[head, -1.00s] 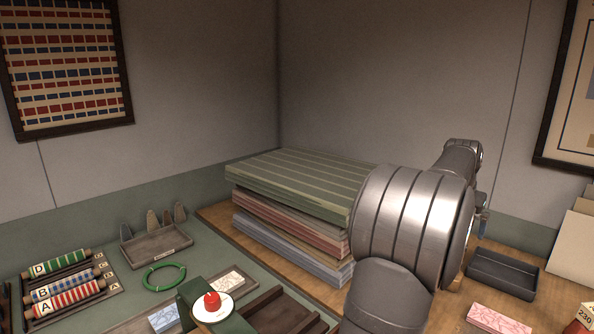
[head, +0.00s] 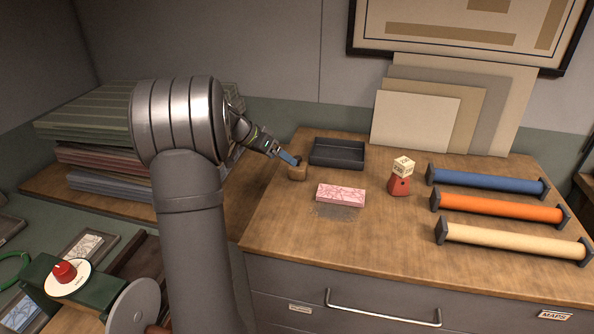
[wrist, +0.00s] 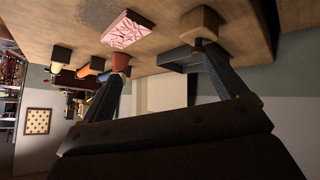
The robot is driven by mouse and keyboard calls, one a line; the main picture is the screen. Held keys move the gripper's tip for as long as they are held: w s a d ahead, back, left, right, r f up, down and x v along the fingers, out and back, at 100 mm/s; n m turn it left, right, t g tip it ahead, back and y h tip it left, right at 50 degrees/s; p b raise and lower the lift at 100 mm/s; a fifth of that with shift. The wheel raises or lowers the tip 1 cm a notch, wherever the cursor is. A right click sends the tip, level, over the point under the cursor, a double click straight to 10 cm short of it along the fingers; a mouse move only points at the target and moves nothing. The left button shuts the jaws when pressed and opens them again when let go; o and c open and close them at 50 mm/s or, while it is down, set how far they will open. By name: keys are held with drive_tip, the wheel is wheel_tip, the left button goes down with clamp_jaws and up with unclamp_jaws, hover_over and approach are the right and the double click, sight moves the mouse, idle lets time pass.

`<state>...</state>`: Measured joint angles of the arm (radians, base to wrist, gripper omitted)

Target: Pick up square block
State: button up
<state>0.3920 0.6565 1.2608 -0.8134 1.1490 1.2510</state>
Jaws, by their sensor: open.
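My gripper (head: 289,157) is open and empty, pointing down to the right; its fingers (wrist: 162,64) are spread apart in the wrist view. A small brown wooden block (head: 298,173) stands on the wooden counter just below the fingertips. In the wrist view this block (wrist: 199,24) is at the tip of the right finger, not centred between the fingers; I cannot tell whether they touch. A flat pink patterned block (head: 341,195) lies to its right and nearer; it also shows in the wrist view (wrist: 128,30).
A dark tray (head: 337,152) is behind the wooden block. Blue (head: 488,182), orange (head: 498,207) and cream (head: 512,241) rolls lie at right. Boards (head: 412,124) lean on the wall. Stacked sheets (head: 95,150) stand left. The front of the counter is clear.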

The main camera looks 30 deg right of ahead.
drive_tip(key=w+a+f+m+t+h, duration=0.2)
drive_tip(key=w+a+f+h, duration=0.2)
drive_tip(key=a+h, duration=0.1)
approach(298, 165)
drive_tip(key=x, duration=0.5)
drive_tip(key=shift+w+x, duration=0.15)
drive_tip(key=shift+x, duration=1.25)
drive_tip(key=shift+w+x, duration=0.2)
drive_tip(key=shift+x, duration=1.15)
drive_tip(key=shift+a+f, duration=0.1)
drive_tip(key=shift+a, duration=0.05)
drive_tip(key=c, duration=1.1)
